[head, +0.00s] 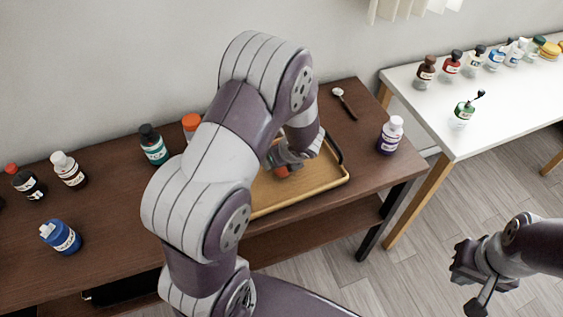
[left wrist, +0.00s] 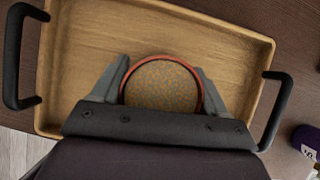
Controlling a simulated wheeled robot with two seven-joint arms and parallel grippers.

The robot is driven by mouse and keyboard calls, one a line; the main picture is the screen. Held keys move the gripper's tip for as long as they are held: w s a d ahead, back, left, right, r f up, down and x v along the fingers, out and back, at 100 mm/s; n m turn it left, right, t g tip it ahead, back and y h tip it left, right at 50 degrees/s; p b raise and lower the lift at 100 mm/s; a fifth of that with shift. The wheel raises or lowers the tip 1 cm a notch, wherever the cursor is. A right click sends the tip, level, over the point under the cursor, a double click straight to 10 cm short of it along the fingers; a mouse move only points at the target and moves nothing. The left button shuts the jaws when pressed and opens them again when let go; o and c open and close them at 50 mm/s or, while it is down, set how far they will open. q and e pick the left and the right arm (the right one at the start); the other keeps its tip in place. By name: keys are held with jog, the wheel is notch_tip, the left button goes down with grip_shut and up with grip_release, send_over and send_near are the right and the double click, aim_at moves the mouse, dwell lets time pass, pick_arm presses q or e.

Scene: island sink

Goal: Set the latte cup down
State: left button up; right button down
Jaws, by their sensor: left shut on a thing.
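The latte cup (left wrist: 162,84) shows in the left wrist view as a round, speckled brown top with an orange-red rim. My left gripper (left wrist: 163,88) has one finger on each side of it and is shut on it. In the head view, a small orange-red part of the cup (head: 283,171) shows under my left gripper (head: 288,160), over the wooden tray (head: 325,183). I cannot tell whether the cup touches the tray floor. My left arm hides much of the tray. My right gripper (head: 472,282) is empty at the lower right, its fingers apart, over the floor.
The tray, with black handles, lies on a dark brown table (head: 110,215). A purple bottle (head: 390,137) and a spoon (head: 344,101) are near it. A teal bottle (head: 153,147), a blue bottle (head: 60,237) and others stand left. A white table (head: 505,95) with several bottles is right.

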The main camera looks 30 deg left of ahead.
pick_arm(q)
jog(key=shift+f, duration=0.55)
jog(key=shift+w, duration=0.2)
pick_arm(e)
jog(key=shift+w+f, duration=0.15)
jog(key=shift+f, duration=0.1)
pick_arm(q)
jog(key=shift+s+f, duration=0.1)
jog(key=shift+f, duration=0.05)
jog(key=o, duration=1.2)
jog(key=p+v, duration=0.4)
jog(key=v, duration=0.8)
jog(key=s+d+r+n+h, duration=0.1)
jog(key=s+n, duration=0.2)
jog(key=n, duration=0.5)
jog(key=s+d+r+n+g+h, duration=0.1)
jog(key=s+n, duration=0.3)
jog(key=n, duration=0.4)
jog(key=s+d+r+n+h, duration=0.1)
jog(key=s+d+n+h, duration=0.1)
jog(key=n, duration=0.6)
jog(key=shift+s+r+g+h, duration=0.3)
jog(key=shift+s+g+h, duration=0.15)
jog(key=shift+s, duration=0.3)
pick_arm(e)
notch_tip(320, 180, up, 4)
jog(key=shift+f, duration=0.15)
